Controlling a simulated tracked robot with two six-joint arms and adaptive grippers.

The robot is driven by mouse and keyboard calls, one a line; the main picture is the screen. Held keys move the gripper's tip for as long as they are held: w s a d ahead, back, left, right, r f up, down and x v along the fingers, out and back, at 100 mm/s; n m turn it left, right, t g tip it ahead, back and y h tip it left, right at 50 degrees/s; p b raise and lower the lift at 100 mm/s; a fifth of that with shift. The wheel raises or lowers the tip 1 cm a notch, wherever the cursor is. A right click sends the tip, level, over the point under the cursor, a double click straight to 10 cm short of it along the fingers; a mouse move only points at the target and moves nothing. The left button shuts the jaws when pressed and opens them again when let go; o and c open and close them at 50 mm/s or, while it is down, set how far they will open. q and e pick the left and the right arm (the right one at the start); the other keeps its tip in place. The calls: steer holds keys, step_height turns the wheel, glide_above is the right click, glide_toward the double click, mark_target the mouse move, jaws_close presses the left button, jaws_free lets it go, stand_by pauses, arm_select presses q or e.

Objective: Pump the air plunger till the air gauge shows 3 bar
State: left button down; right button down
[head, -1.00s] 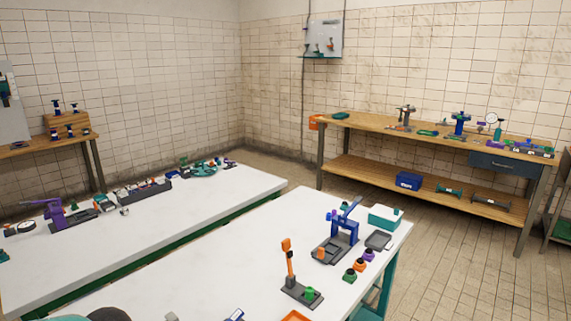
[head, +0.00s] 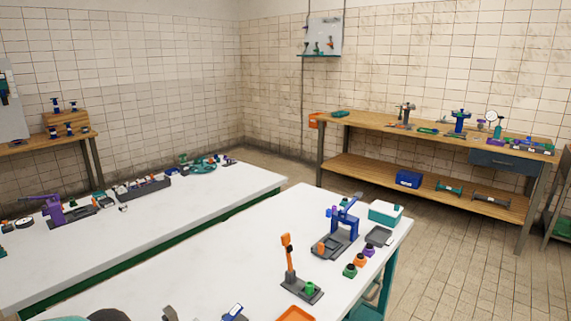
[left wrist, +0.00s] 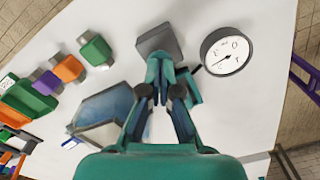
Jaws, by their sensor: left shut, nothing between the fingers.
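In the left wrist view my left gripper (left wrist: 164,88) is shut and empty, with its teal fingertips together in front of a dark grey block (left wrist: 158,40) on a white tabletop. A teal piece (left wrist: 190,84) shows just right of the fingers; I cannot tell whether it is the air plunger or whether the fingers touch it. A round gauge (left wrist: 227,52) with a white face and dark rim lies just right of the block. Its needle points to the lower left, but the marks are too small to read. My right gripper is not in view.
Left of my gripper are a green block (left wrist: 97,50), an orange one (left wrist: 68,68) and a blue-grey box (left wrist: 104,105). A purple bar (left wrist: 306,82) is at the right edge. In the head view, coloured devices stand on the near white table (head: 240,255).

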arm_select(q)
steer(key=shift+f+b, duration=0.8)
steer(key=shift+f, duration=0.2)
steer(key=shift+r, duration=0.1)
step_height(320, 180, up, 8)
steer(key=p, duration=0.6)
stand_by(0.3)
